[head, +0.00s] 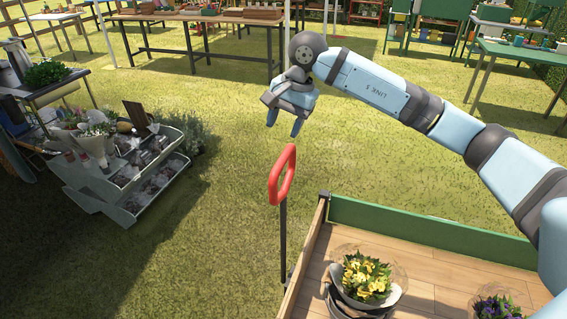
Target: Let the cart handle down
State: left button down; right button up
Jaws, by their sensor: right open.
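The cart handle has a red loop grip (282,176) on a dark upright bar (283,235). It stands nearly vertical at the left end of the cart (420,235), which has a wooden bed and green side boards. My right gripper (284,130) is above the red grip, fingers pointing down. It is open and appears empty, with a small visible gap between the fingertips and the grip in the picture. The foot of the bar is beside the cart's edge. My left gripper is out of view.
Potted yellow flowers (366,277) and purple flowers (497,306) stand on the cart bed. A tiered plant stand (125,190) is at left. Long tables (195,17) are at the back. The grass (215,250) between the stand and the handle is clear.

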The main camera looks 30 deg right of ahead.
aim_at(283, 158)
jog(key=shift+h, duration=0.8)
jog(key=w+f, duration=0.1)
jog(key=f, duration=0.7)
jog(key=w+d+f+p, duration=0.1)
jog(key=f, duration=0.2)
jog(key=shift+w+f, duration=0.35)
jog(key=shift+f, duration=0.05)
grip_shut()
